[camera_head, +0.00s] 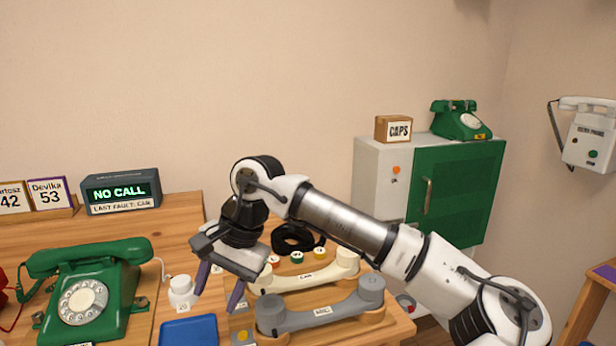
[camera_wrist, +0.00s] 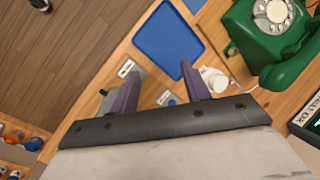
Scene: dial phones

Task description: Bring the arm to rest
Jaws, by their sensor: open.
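My gripper (camera_head: 219,287) is open and empty, pointing down above the front of the wooden table (camera_head: 180,213). Its two purple-grey fingers stand apart, and they also show in the wrist view (camera_wrist: 160,75). My arm reaches in from the lower right, bent at the elbow. In the head view, the fingers hang between a small white pot (camera_head: 182,291) on the left and the handsets on the right. A blue tray (camera_head: 188,331) lies below them. I cannot tell the exact height of the fingertips above the table.
A green dial phone (camera_head: 88,296) stands at left. A cream handset (camera_head: 310,273) and a grey handset (camera_head: 322,308) lie on wooden rests beneath my arm. A display (camera_head: 121,192) reads NO CALL. A cabinet with a green door (camera_head: 457,192) stands behind my arm.

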